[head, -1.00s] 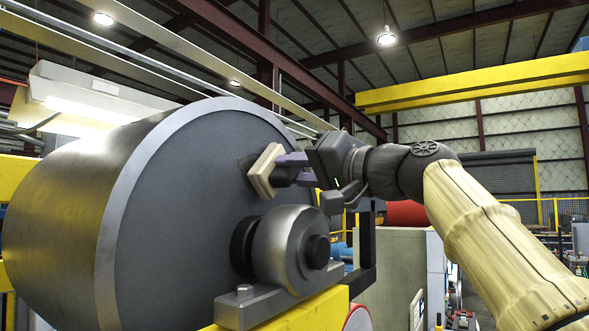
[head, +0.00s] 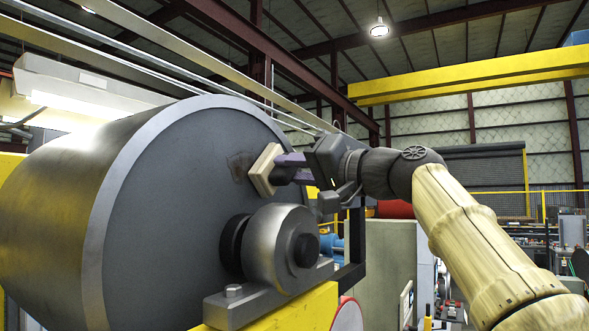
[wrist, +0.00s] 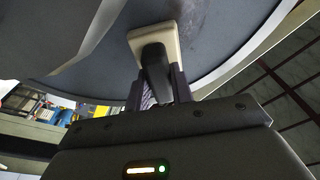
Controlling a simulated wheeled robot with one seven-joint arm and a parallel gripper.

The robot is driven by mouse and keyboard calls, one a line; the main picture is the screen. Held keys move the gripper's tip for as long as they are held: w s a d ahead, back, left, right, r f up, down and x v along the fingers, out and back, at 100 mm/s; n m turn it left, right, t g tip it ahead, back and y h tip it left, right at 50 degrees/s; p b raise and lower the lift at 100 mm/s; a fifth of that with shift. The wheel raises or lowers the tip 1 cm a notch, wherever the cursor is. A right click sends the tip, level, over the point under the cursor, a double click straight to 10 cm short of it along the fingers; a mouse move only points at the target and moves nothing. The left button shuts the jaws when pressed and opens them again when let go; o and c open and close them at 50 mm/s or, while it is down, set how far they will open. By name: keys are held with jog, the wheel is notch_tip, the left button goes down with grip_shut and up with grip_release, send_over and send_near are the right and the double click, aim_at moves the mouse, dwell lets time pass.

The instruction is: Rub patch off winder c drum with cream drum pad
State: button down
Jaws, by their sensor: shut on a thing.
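The winder drum (head: 185,210) is a large grey cylinder with its flat end face towards me. A brownish, smudged patch (head: 238,165) shows on the upper part of that face, just left of the pad. My gripper (head: 288,168) is shut on the dark handle of the cream drum pad (head: 262,170). The pad stands close against the face, beside the patch; I cannot tell whether it touches. In the wrist view the pad (wrist: 165,40) is between the fingers and the drum face (wrist: 225,35), with a faint dark mark (wrist: 190,14) beyond it. The pad may hide part of the patch.
A bearing housing (head: 275,250) on a yellow beam (head: 300,308) juts out below my gripper. A dark upright frame (head: 356,245) and a grey cabinet (head: 388,265) stand to the right. A pale light fixture (head: 85,88) hangs at upper left.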

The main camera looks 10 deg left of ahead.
aim_at(267, 168)
jog(key=shift+s+a+f+b, duration=0.1)
jog(key=shift+s+a+b, duration=0.3)
jog(key=shift+s, duration=0.35)
jog(key=shift+s+a+b, duration=0.25)
jog(key=shift+s+b, duration=0.1)
jog(key=shift+s, duration=0.35)
jog(key=shift+w, duration=0.1)
